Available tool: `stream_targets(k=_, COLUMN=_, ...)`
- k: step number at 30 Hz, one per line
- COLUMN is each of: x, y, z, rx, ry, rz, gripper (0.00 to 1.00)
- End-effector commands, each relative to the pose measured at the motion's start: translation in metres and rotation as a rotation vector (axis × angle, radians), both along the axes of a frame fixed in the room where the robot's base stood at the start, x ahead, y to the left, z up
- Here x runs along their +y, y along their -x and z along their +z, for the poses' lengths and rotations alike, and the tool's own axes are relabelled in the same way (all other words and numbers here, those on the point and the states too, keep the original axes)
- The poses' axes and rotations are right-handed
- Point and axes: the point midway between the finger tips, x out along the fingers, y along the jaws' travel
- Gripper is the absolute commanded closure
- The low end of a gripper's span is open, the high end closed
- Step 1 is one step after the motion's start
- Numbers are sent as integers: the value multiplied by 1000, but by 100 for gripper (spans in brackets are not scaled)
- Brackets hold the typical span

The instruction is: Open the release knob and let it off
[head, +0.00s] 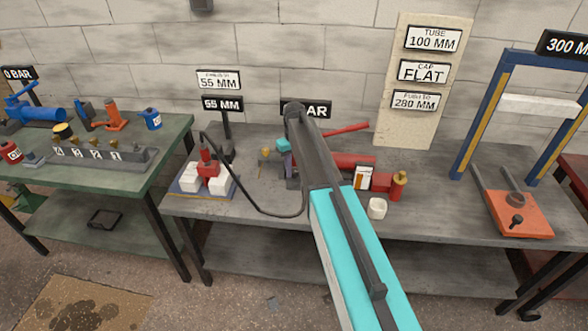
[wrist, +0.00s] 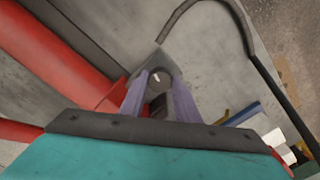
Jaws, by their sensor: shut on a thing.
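The red pump (head: 352,161) lies on the middle bench, partly hidden behind my arm in the head view. Its red lever (head: 346,129) slopes up to the right. In the wrist view its long red body (wrist: 55,50) runs along the left. My gripper (wrist: 159,82) points at the near end of the pump, its two purple fingers close together. They are shut on a small dark round part, which I take to be the release knob; the fingers cover most of it. In the head view my gripper (head: 291,172) shows only in part beside my arm, and the knob is hidden.
A black hose (head: 255,207) loops across the bench to a red tool (head: 207,166) among white blocks on the left. A white cup (head: 377,209) stands near the front edge. An orange plate (head: 515,215) lies under the blue frame (head: 480,115) at right.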

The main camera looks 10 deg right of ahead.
Motion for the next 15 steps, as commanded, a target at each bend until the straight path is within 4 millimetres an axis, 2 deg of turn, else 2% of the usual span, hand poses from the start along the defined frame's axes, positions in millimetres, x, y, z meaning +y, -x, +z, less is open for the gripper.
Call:
stream_targets(k=4, x=3, y=-1, z=1, rx=-3, ry=-3, rz=1, gripper=93)
stream_targets(k=5, x=3, y=-1, z=1, rx=-3, ry=-3, rz=1, gripper=69)
stream_targets(k=8, x=3, y=-1, z=1, rx=-3, ry=-3, rz=1, gripper=53)
stream_targets(k=15, x=2, y=0, z=0, rx=-2, ry=-1, rz=-1, gripper=52)
